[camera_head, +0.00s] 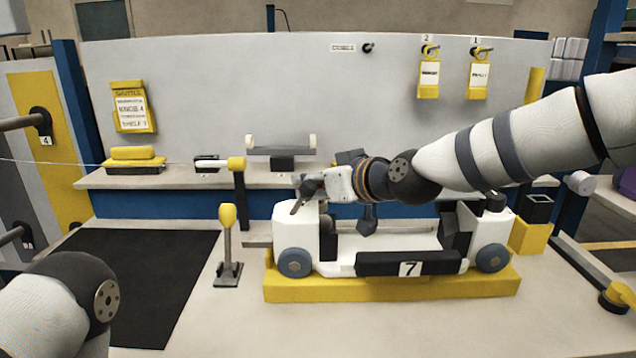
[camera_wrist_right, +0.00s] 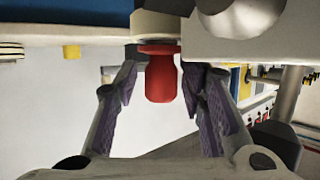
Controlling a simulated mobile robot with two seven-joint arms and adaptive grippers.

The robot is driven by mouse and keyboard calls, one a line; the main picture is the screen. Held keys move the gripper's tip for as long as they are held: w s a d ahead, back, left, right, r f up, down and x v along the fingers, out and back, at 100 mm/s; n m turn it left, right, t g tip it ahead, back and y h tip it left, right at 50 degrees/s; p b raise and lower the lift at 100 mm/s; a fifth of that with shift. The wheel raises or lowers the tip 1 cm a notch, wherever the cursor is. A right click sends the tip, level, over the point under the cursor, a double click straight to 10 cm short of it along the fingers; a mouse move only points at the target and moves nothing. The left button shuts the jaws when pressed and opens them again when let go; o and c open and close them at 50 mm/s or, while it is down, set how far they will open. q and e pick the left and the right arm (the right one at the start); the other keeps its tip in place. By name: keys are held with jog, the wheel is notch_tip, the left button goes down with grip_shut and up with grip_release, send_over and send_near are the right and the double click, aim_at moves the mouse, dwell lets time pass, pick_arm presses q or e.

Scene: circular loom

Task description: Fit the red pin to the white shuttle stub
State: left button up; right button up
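The white shuttle (camera_head: 300,254) carries a black plate marked 7 and rests on a yellow base. My right gripper (camera_head: 302,196) is over the shuttle's left end. In the right wrist view my right gripper (camera_wrist_right: 161,80) has its fingers spread on both sides of the red pin (camera_wrist_right: 160,82), with gaps between fingers and pin. The pin's flanged end meets a pale round stub (camera_wrist_right: 158,25); I cannot tell whether it is fully seated. In the head view the pin is mostly hidden by the gripper. My left arm shows at the lower left, its gripper out of view.
A yellow-topped post (camera_head: 228,240) stands just left of the shuttle. A black mat (camera_head: 150,275) covers the left of the table. A shelf (camera_head: 190,178) behind holds a yellow block (camera_head: 133,153) and a grey bar with pale ends (camera_head: 281,142). The front table area is clear.

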jog(key=v, duration=1.2)
